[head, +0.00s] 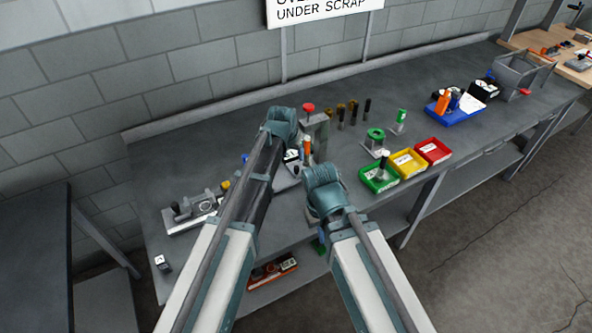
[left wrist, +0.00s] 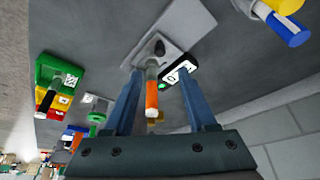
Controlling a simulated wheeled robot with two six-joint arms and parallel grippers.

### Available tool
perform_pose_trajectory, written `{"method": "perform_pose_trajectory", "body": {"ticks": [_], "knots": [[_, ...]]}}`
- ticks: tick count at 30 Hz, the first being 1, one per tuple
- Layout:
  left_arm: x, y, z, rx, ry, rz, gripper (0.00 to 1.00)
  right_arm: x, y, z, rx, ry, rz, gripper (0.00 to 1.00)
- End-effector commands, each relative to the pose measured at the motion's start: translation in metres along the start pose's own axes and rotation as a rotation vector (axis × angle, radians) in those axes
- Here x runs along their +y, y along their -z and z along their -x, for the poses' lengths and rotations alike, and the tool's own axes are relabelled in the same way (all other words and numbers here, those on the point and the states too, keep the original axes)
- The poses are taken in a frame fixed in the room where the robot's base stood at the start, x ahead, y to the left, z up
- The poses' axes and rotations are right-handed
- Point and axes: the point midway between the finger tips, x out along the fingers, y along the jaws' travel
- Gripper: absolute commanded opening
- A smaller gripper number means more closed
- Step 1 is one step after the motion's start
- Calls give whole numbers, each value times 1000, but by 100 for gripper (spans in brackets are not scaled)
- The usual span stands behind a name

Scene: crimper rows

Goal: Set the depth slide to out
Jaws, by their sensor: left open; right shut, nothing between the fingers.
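The crimper (head: 316,122) stands on the grey bench, a grey upright with a red knob (head: 308,108) on top. An orange-tipped handle (head: 307,147) shows in front of it. In the left wrist view an orange-tipped rod (left wrist: 152,97) points toward the camera from a pale plate (left wrist: 170,33). Beside it is a black-and-white box (left wrist: 180,71) with a green light. My left gripper (left wrist: 160,78) is open, its fingers either side of the rod in view; contact cannot be told. My right gripper (head: 325,190) is lower, its fingers hidden. I cannot make out the depth slide for certain.
Green (head: 379,180), yellow (head: 408,163) and red (head: 433,151) bins stand right of my right gripper. A grey fixture (head: 192,210) is at the left. A blue tray (head: 458,115) and several dark-brown posts stand farther back.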

Motion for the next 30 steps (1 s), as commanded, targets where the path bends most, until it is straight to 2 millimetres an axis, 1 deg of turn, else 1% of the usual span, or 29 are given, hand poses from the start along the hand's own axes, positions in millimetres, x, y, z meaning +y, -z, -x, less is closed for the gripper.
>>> {"method": "perform_pose_trajectory", "body": {"ticks": [1, 15, 18, 22, 30], "knots": [[0, -2, -15, 0, 0, 0, 57, -1, 1, -14, 0, 0, 0, 0], [0, -2, -88, -1, 0, 0, 57, -8, 5, -81, 0, 0, -3, 0], [0, -1, -99, -1, 0, 0, 57, -9, 5, -91, 0, 0, -3, 0], [0, -1, -106, -1, 0, 0, 57, -9, 6, -98, 0, 0, -3, 0], [0, 0, -106, -1, 0, 0, 57, -9, 6, -97, 0, 0, -3, 0]]}}
